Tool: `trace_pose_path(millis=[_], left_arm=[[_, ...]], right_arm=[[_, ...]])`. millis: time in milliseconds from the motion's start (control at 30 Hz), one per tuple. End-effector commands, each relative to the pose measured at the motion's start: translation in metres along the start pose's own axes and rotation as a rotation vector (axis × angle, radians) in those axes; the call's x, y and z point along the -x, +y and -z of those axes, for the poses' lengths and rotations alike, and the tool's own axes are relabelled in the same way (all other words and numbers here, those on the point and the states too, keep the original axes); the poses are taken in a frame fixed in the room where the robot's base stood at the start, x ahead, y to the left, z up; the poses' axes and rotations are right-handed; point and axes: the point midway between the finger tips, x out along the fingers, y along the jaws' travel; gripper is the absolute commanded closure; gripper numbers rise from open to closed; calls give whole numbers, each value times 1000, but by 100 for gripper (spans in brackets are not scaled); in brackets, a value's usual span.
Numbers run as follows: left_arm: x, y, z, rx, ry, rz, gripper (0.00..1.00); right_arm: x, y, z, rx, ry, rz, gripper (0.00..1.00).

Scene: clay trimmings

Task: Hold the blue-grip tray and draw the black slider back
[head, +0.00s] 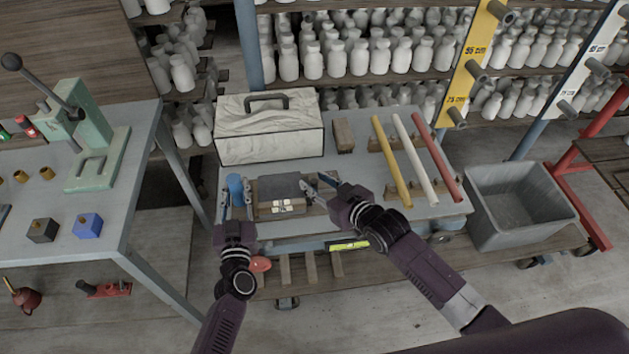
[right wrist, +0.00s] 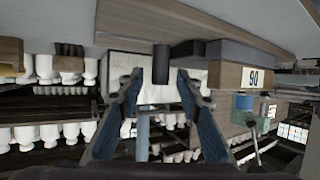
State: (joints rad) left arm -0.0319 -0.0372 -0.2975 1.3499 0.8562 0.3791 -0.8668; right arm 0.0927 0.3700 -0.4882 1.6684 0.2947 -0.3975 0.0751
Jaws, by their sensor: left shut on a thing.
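The wooden tray (head: 262,213) lies on the cart with a dark grey slab (head: 279,187) in it. In the right wrist view its wooden side (right wrist: 232,78) bears a "90" label. My left gripper (head: 235,203) is shut on the blue grip, a finger on each side. The black slider (right wrist: 161,62) appears as a dark cylinder at the tray's right end. My right gripper (right wrist: 160,80) is open, its fingertips apart on either side of it; contact is unclear.
Yellow (head: 391,160), white and red rods lie on racks to the right. A grey bin (head: 520,205) stands beyond the cart. A bench with a green press (head: 100,150) is at left.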

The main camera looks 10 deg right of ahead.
Motion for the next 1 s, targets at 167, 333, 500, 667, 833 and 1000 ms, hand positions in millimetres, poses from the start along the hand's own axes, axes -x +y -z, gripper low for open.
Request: trace_pose_path(millis=[167,333,500,667,833,1000], left_arm=[[3,1,-9,0,-17,-5,100],[3,1,-9,0,-17,-5,100],[3,1,-9,0,-17,-5,100],[3,1,-9,0,-17,-5,100],[3,1,-8,0,-17,-5,100],[3,1,-8,0,-17,-5,100]], right_arm=[[-10,0,0,-1,0,1,67],[-11,0,0,0,0,0,67],[-10,0,0,0,0,0,73],[-10,0,0,0,0,0,90],[-10,0,0,0,0,0,100],[-10,0,0,0,0,0,100]])
